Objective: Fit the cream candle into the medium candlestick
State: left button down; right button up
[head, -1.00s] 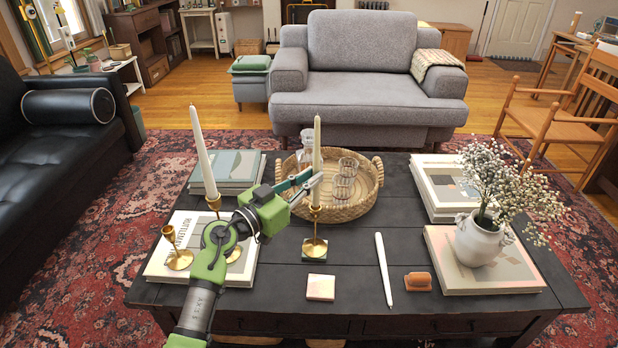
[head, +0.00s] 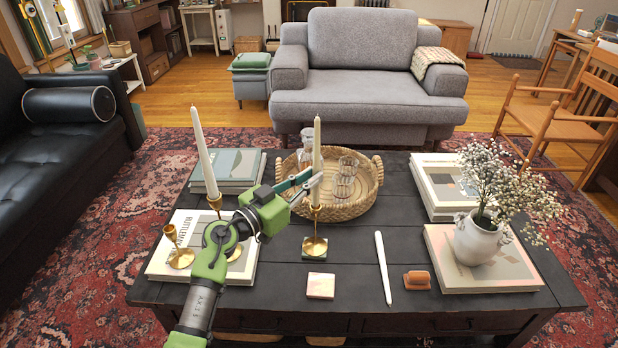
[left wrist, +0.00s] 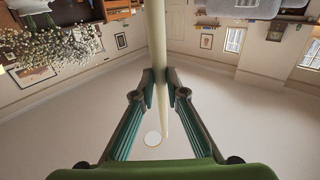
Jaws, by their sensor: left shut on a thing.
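The cream candle (head: 317,152) stands about upright in the head view. My left gripper (head: 312,183) is shut on its lower part; in the left wrist view the candle (left wrist: 157,50) passes between the fingers (left wrist: 161,88). My right gripper is not in view.
A white candle (head: 203,150) stands in a taller candlestick (head: 216,204) at left, partly behind my arm. A short empty candlestick (head: 181,257) is beside it. A wicker tray (head: 352,208) with glassware is behind. A white candle (head: 383,265) lies to the right.

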pick_arm(q)
jog(key=shift+f, duration=0.55)
dwell(0.4)
jog(key=shift+f, duration=0.45)
jog(key=shift+f, duration=0.4)
jog(key=c, duration=2)
grip_release()
jog(key=shift+o, duration=0.2)
